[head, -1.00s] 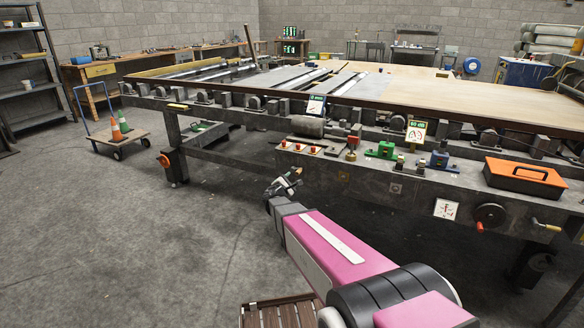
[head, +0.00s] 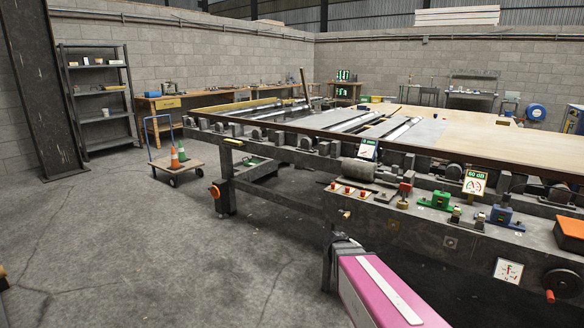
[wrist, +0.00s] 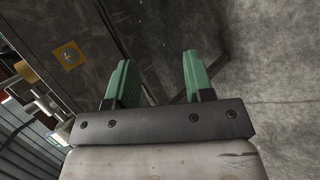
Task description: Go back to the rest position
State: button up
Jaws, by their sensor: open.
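My gripper (wrist: 160,85) shows in the wrist view with its two green fingers spread apart and nothing between them. Grey concrete floor and a dark edge of the machine lie beyond the fingers. In the head view the pink link of my arm reaches up from the lower right towards the front of the long machine table (head: 395,236). The gripper itself cannot be made out in the head view.
The machine's front carries red buttons, a green block (head: 437,200), a blue block (head: 501,214) and an orange box (head: 570,230). A trolley (head: 178,164) with traffic cones stands at the left, near a shelf (head: 100,100). The floor at the left is clear.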

jog(key=s+a+m+g+y, duration=0.4)
jog(key=s+a+m+y, duration=0.2)
jog(key=s, duration=0.7)
jog(key=a+y, duration=0.2)
jog(key=shift+s+f+y, duration=0.25)
jog(key=shift+y, duration=0.05)
jog(key=shift+w, duration=0.1)
jog(key=shift+c, duration=0.4)
